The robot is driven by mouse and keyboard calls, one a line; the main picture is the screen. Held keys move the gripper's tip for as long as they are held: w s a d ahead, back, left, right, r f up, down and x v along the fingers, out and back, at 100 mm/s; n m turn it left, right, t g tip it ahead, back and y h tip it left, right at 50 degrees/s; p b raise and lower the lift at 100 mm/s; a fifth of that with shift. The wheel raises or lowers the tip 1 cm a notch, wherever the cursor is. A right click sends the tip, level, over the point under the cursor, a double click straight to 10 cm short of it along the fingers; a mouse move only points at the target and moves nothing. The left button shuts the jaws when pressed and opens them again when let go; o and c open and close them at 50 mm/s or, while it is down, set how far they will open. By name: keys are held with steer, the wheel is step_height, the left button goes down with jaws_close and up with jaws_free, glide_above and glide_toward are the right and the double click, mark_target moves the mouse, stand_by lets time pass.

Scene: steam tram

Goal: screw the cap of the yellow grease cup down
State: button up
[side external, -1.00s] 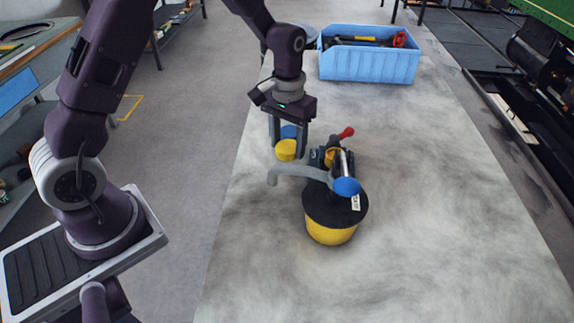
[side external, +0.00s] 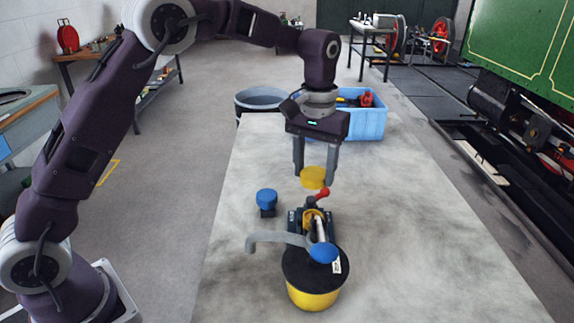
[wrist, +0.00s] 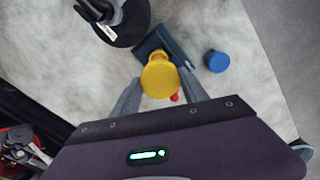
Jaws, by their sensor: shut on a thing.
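My gripper (side external: 315,173) is shut on the yellow cap (side external: 313,180) and holds it in the air above a dark fixture (side external: 294,222). The yellow grease cup (side external: 309,216) sits in this fixture, below the cap, apart from it in the side view. In the wrist view, the cap (wrist: 159,80) is between my fingertips (wrist: 160,90) and hides most of the cup. A red-knobbed lever (side external: 322,194) rises beside the cup.
A blue-capped cup (side external: 266,198) stands to the left on the table. A yellow drum with a black top (side external: 312,294) stands in front of the fixture, with a grey crank arm (side external: 275,238) and blue knob (side external: 323,252) over it. A blue crate (side external: 368,124) is at the back.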

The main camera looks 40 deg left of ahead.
steer(key=shift+w+d+f, duration=0.1)
steer(key=shift+d+f, duration=0.05)
steer(key=shift+f, duration=4)
